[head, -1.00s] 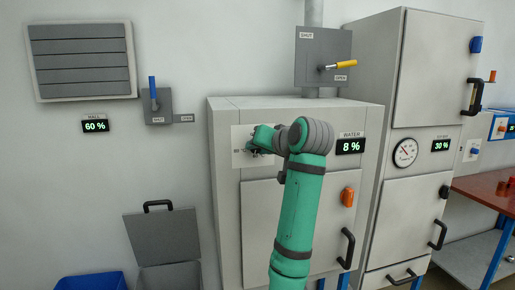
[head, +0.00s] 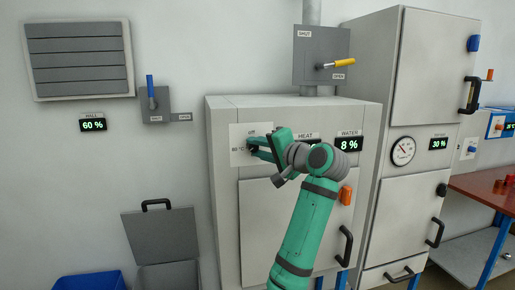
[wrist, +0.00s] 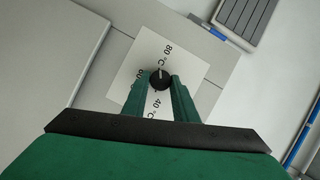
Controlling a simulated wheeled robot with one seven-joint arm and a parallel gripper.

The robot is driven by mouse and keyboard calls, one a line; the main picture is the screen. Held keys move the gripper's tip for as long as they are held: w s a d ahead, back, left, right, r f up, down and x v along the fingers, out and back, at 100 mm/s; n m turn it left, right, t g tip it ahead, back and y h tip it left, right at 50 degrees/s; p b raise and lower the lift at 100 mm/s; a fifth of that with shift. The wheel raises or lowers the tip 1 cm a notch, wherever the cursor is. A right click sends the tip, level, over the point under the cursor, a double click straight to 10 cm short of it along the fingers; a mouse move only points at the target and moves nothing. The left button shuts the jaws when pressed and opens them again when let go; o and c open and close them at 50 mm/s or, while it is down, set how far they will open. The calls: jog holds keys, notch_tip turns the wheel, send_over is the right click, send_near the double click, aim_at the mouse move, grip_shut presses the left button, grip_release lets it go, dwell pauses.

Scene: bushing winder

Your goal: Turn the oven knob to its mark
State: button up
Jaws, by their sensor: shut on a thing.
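The oven knob (wrist: 160,80) is small, round and black, with a pale line on its upper part in the wrist view. It sits on a white dial plate (wrist: 122,82), which also shows on the grey oven front in the head view (head: 237,154). The plate reads 80 °C at the top and 40 °C below in the wrist view; a partly covered 60 is at the left. The pale line points roughly towards 80 °C. My gripper (head: 252,147) is shut on the knob, one green finger on each side. In the head view the fingers mostly hide the knob.
A HEAT display (head: 307,137) is partly covered by my arm; the WATER display (head: 347,144) reads 8 %. An orange switch (head: 346,194) and a black door handle (head: 346,246) are on the oven front. A yellow-handled lever (head: 338,64) is above.

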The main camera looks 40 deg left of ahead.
jog(key=shift+a, duration=0.1)
dwell(0.3)
jog(key=o, duration=1)
jog(key=shift+o, duration=0.2)
jog(key=v, duration=1.1)
jog(key=shift+f, duration=0.15)
